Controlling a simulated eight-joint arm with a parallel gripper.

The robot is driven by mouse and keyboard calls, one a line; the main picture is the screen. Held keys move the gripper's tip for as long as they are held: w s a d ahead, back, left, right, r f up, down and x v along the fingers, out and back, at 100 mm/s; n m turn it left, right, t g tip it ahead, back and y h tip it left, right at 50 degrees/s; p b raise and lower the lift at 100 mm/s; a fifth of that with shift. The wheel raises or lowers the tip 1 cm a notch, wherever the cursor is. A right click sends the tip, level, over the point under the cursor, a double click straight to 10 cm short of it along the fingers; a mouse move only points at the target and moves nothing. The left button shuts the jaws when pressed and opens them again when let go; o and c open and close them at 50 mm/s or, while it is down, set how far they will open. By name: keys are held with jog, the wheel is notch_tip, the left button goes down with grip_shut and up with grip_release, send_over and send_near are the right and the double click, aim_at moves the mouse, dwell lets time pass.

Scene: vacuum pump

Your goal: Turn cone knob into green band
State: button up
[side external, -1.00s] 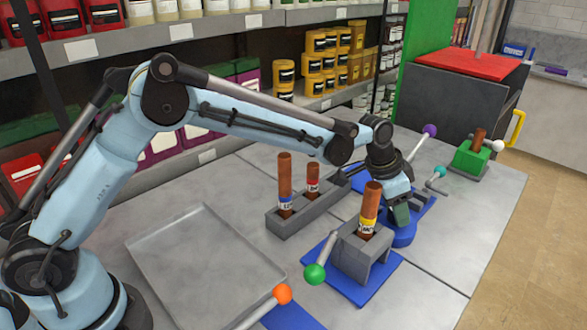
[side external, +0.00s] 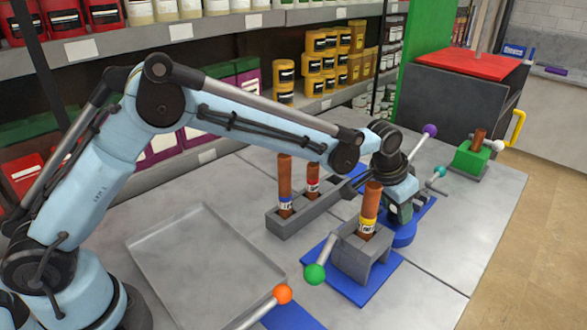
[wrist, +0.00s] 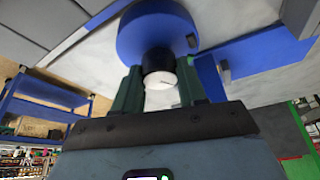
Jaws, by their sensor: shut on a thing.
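The cone knob (wrist: 160,60) shows in the wrist view as a short black piece with a white round end, on the underside of a blue round body (wrist: 140,32) as pictured. My gripper (wrist: 158,76) has its two green fingers on either side of the knob and is shut on it. In the side view my gripper (side external: 400,212) is low at the blue body (side external: 402,238), behind the grey block. My wrist and fingers hide the knob there. I cannot make out the green band in either view.
A grey block (side external: 362,258) holding a brown tube (side external: 370,203) stands close in front of my gripper. A green-ball lever (side external: 315,273) and a purple-ball lever (side external: 430,131) are nearby. A rack (side external: 290,224) with two brown tubes is left. An empty tray (side external: 200,265) lies further left.

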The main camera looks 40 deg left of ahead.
jog(key=shift+d+n+y, duration=0.1)
jog(key=shift+n+y, duration=0.3)
jog(key=shift+n, duration=0.6)
jog(key=o, duration=1.1)
jog(key=shift+c, duration=0.2)
jog(key=v, duration=1.2)
